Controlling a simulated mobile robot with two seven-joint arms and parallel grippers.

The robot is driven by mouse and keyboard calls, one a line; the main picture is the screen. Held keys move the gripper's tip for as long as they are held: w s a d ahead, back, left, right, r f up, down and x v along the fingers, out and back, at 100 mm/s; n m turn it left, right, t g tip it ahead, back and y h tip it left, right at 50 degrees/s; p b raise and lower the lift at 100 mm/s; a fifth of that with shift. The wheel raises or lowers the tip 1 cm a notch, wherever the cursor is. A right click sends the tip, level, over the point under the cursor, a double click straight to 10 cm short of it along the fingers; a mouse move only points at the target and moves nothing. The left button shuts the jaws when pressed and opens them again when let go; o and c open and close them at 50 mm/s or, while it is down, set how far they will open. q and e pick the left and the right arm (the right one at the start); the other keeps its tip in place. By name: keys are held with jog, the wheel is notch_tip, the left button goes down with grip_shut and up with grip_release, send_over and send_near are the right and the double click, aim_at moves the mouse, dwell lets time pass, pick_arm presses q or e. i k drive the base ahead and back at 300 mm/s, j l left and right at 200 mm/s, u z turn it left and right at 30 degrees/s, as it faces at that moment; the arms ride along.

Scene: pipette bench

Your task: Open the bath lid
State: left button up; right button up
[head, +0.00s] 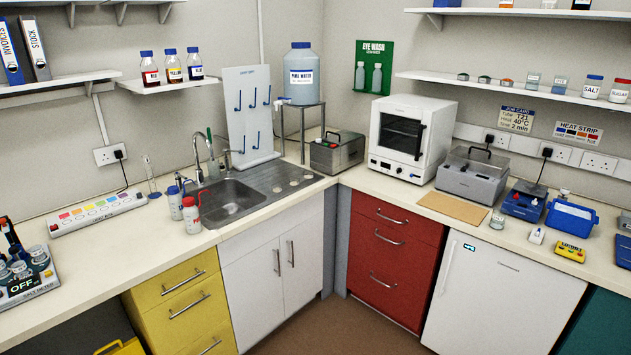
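A grey metal box with a clear-looking lid and a dark handle on top (472,175) stands on the right counter, right of the white oven; it looks like the bath, and its lid appears shut. A second, smaller grey box with a dark handle and coloured buttons (337,153) stands in the back corner, left of the oven; its lid also looks shut. No label tells which one is the bath. Neither of my grippers shows in the head view.
A tan board (453,208) lies in front of the right grey box. A shelf (520,92) with jars hangs above. The left counter holds a sink (232,200).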

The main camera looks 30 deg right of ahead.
aim_at(342, 133)
jog(key=i+l, duration=0.1)
jog(key=l, duration=0.25)
jog(key=i+l+z, duration=0.15)
jog(key=l, duration=0.25)
jog(key=i+l, duration=0.15)
jog(key=l, duration=0.2)
jog(key=i+l+z, duration=0.15)
jog(key=l, duration=0.25)
jog(key=i+l, duration=0.15)
jog(key=l, duration=0.15)
jog(key=l+z, duration=0.05)
